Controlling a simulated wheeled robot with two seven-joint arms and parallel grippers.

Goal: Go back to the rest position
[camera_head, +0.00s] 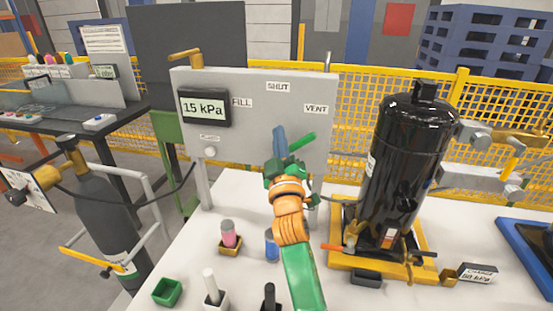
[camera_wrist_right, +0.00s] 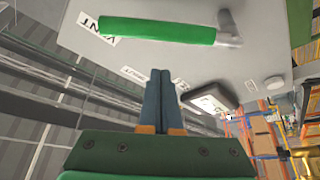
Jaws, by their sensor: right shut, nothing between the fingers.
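My right gripper (camera_head: 279,142) is raised in front of the grey valve panel (camera_head: 262,125), its fingers pointing up toward it. In the right wrist view its two blue fingers (camera_wrist_right: 160,95) are shut together with nothing between them. A green valve handle (camera_head: 299,144) is just right of the fingertips in the head view, below the VENT label. The handle (camera_wrist_right: 155,30) also shows in the right wrist view, apart from the fingers. The display (camera_head: 204,107) on the panel reads 15 kPa. My left gripper is not in view.
A black compressor (camera_head: 407,155) stands in a yellow cradle (camera_head: 388,262) to the right. On the white table, a pink-topped item (camera_head: 228,234), a green tray (camera_head: 167,291) and a blue item (camera_head: 271,245) lie near my right arm. A gas cylinder (camera_head: 100,215) stands left.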

